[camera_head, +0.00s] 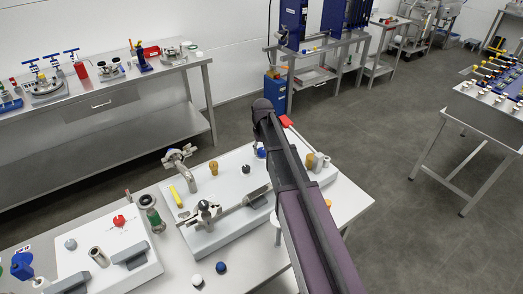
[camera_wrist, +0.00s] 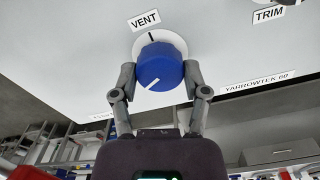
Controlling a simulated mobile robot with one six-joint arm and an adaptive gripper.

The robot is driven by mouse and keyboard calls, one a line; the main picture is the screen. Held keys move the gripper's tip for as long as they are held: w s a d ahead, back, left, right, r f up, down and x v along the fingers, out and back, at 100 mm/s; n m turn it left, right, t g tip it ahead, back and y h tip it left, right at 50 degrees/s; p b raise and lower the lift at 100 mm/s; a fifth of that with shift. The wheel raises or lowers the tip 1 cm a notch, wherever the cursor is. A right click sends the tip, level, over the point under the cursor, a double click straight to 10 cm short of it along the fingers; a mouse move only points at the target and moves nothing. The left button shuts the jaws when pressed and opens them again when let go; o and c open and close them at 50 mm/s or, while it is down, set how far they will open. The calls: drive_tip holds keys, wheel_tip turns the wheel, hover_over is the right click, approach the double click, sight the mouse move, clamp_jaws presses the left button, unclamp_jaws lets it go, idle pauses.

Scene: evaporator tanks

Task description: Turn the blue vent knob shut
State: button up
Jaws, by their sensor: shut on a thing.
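The blue vent knob (camera_wrist: 161,66) sits on a round white dial under the label VENT (camera_wrist: 145,20) in the wrist view. A white line on the knob's face slants toward its lower left edge. A black mark shows on the dial above the knob. My gripper (camera_wrist: 160,74) has one finger on each side of the knob and is shut on it. In the head view a bit of the blue knob (camera_head: 261,153) shows beside my arm; the fingers are hidden there.
A TRIM label (camera_wrist: 269,14) and part of its dial are at the upper right of the wrist view. In the head view, the light panel (camera_head: 222,226) carries clamps, a yellow handle (camera_head: 176,197) and small knobs.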

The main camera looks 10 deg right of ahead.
drive_tip(key=n, duration=0.6)
drive_tip(key=shift+s, duration=0.15)
drive_tip(key=n, duration=0.6)
drive_tip(key=shift+a+n, duration=0.1)
drive_tip(key=shift+n, duration=0.2)
drive_tip(key=o, duration=1.1)
drive_tip(key=shift+o, duration=0.2)
drive_tip(key=shift+r, duration=0.1)
